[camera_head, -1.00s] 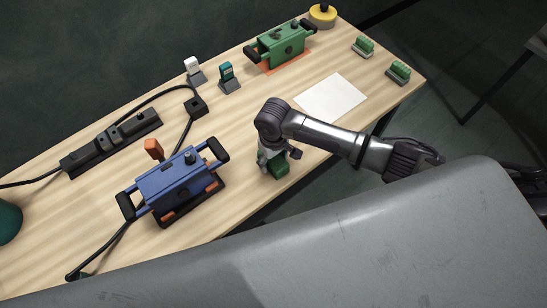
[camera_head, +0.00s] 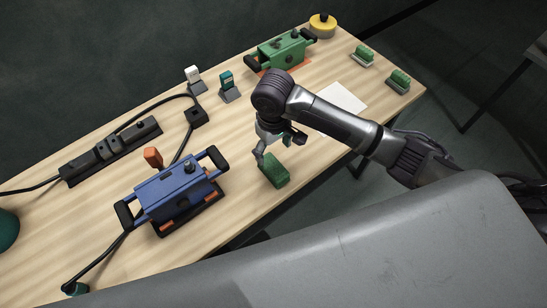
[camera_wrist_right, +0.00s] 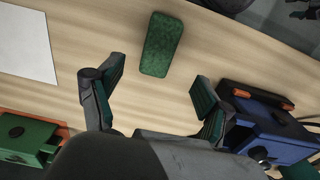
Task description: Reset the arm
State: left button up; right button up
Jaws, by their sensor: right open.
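My right gripper (camera_head: 272,148) is open and empty, pointing down above the table. A small green block (camera_head: 275,171) lies on the wood just below and beside its fingers. In the right wrist view the green block (camera_wrist_right: 162,44) lies flat on the table, beyond the open fingers (camera_wrist_right: 157,88) and apart from them. My right arm reaches in from the right. My left gripper is not in view.
The wooden table (camera_head: 228,195) holds a blue device (camera_head: 170,192) left of the gripper, a green device (camera_head: 283,50) at the back, a white sheet (camera_head: 345,97), a black power strip (camera_head: 110,150) with cables, two green-topped pieces at right and a yellow round object (camera_head: 322,26).

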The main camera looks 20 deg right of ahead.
jog(key=shift+r, duration=0.7)
jog(key=s+a+f+t+y, duration=0.2)
jog(key=s+a+f+y, duration=0.15)
jog(key=s, duration=0.55)
jog(key=s+d+r+m+t+h, duration=0.1)
jog(key=s+d+m+t+h, duration=0.15)
jog(key=s+d, duration=0.75)
notch_tip(320, 180, down, 30)
jog(key=s+g+b, duration=0.2)
jog(key=s, duration=0.1)
jog(key=s+d+f+b, duration=0.1)
jog(key=s+d+f, duration=0.1)
jog(key=s+f, duration=0.5)
jog(key=s+d+f+g+h, duration=0.1)
jog(key=s+f, duration=0.7)
jog(key=shift+s+d+f+n+b, duration=0.15)
jog(key=shift+d+f+n+b, duration=0.25)
jog(key=shift+n, duration=0.05)
